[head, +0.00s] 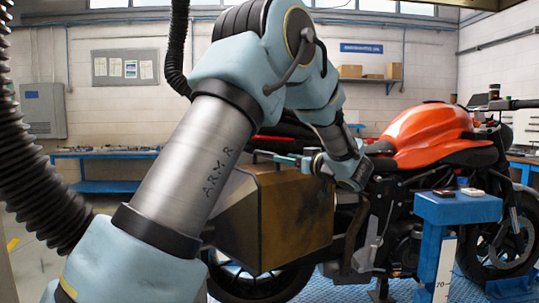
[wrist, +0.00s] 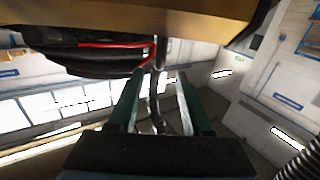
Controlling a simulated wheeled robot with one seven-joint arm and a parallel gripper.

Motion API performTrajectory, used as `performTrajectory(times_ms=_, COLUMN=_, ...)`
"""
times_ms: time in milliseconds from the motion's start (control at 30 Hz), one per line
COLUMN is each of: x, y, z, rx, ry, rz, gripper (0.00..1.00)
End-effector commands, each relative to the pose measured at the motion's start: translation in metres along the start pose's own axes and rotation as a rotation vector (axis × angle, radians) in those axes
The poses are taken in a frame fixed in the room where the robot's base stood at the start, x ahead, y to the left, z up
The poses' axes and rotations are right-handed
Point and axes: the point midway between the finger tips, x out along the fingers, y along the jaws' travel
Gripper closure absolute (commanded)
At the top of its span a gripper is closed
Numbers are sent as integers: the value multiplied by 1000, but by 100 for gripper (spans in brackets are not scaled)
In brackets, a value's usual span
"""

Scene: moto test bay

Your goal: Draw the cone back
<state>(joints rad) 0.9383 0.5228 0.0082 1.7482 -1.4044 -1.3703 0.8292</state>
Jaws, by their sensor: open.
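I cannot make out a cone in either view. My gripper (head: 262,155) is at the end of my arm, above the top edge of a worn brown and dark pannier box (head: 275,222) on the motorcycle, and points left. In the wrist view my gripper (wrist: 161,76) shows two green fingers, spread apart. A thin grey upright part shows between the fingers; I cannot tell what it is or how far off it lies. The fingers hold nothing that I can see. My arm hides part of the motorcycle's rear.
An orange motorcycle (head: 425,132) stands on blue checkered flooring. A blue stand (head: 458,208) with small items on top is in front of it. A blue workbench (head: 105,187) is by the back wall. In the wrist view a tan surface (wrist: 190,22) fills the top edge.

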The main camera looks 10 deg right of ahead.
Motion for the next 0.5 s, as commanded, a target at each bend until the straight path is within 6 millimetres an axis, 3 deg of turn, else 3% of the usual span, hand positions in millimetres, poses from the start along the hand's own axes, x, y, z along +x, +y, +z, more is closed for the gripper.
performTrajectory(times_ms=300, x=59, y=-1, z=-2, rx=0, ry=0, rz=-2, gripper=50)
performTrajectory(times_ms=500, x=79, y=0, z=-1, rx=0, ry=0, rz=0, gripper=50)
